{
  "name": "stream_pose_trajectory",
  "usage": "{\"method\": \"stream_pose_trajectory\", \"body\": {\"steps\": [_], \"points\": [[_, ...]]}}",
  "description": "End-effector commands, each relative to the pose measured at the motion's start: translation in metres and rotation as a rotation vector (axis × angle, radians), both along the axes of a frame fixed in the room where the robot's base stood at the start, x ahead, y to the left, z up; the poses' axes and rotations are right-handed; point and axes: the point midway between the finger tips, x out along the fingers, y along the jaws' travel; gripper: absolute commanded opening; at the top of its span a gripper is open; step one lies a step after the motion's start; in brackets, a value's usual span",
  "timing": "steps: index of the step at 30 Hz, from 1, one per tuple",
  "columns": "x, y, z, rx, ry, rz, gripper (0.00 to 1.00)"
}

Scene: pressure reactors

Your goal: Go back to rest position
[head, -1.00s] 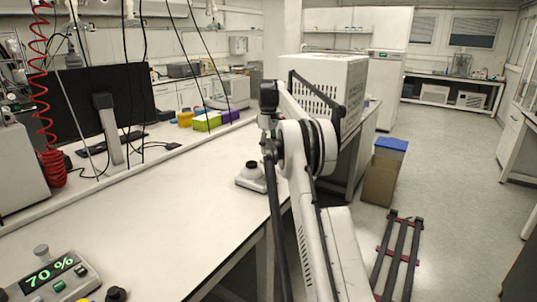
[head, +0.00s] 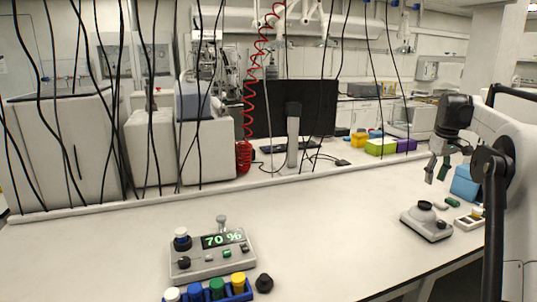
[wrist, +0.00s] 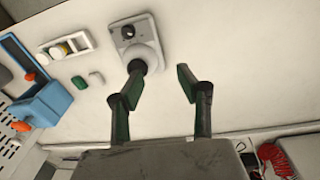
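My gripper (head: 437,170) is at the right of the head view, above the bench and pointing down. In the wrist view its two green-padded fingers (wrist: 160,75) stand apart with nothing between them. A small grey device with a dark round top (head: 427,222) stands on the bench below my gripper. In the wrist view this device (wrist: 137,40) shows beyond the left fingertip. The gap between finger and device cannot be judged there.
A control box reading 70 % (head: 213,253) stands front centre, with a blue rack of coloured caps (head: 208,292) before it. A white tray (head: 469,219) and a blue holder (head: 465,184) lie at the right. A monitor (head: 290,108) stands behind; black cables hang down. The middle bench is clear.

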Motion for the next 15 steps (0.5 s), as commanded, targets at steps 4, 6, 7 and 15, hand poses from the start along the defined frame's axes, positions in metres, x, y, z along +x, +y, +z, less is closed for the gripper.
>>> {"method": "stream_pose_trajectory", "body": {"steps": [4, 6, 7, 15], "points": [[-0.015, 0.045, 0.027, -0.014, -0.042, -0.014, 0.35], [-0.023, 0.066, 0.038, -0.018, -0.061, -0.022, 0.35], [-0.027, 0.074, 0.042, -0.02, -0.07, -0.026, 0.35], [-0.072, 0.149, 0.07, -0.03, -0.148, -0.056, 0.35]]}}
